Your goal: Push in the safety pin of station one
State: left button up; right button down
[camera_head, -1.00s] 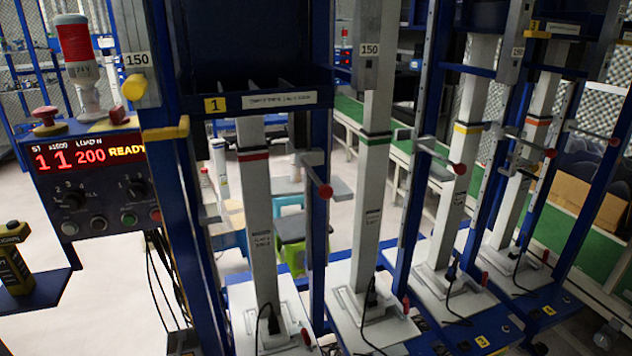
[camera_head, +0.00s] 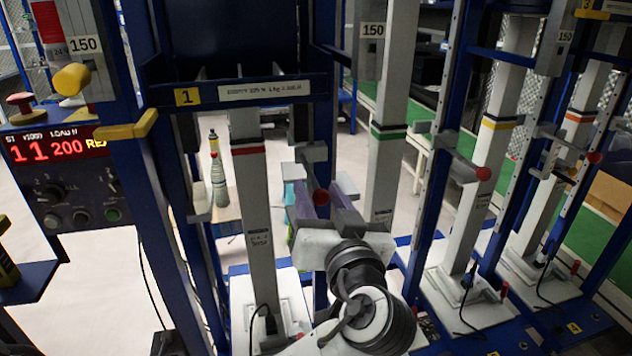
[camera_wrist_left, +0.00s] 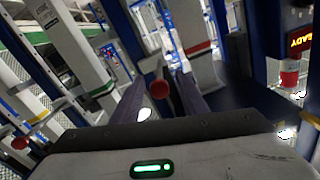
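The station one safety pin is a grey rod with a red round knob (camera_head: 320,197), right of the red-banded column (camera_head: 250,190) and below the sign marked 1 (camera_head: 187,97). Its knob stands out toward me; I cannot tell how deep the rod sits. My left gripper (camera_head: 321,187) is open around the knob area, with a dark purple finger on each side. In the left wrist view the knob (camera_wrist_left: 159,89) shows between the two spread fingers (camera_wrist_left: 161,100); no contact is visible. My right gripper is not in view.
A blue upright post (camera_head: 160,170) and a control panel reading READY (camera_head: 70,180) stand on the left. The green-banded column (camera_head: 388,140) stands close to the right of my gripper. Other stations have red-knobbed pins (camera_head: 483,174) farther right.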

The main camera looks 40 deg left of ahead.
aim_at(315, 181)
pick_arm(q)
jog(key=shift+x, duration=1.6)
jog(key=shift+c, duration=0.5)
grip_shut()
jog(key=shift+w, duration=0.1)
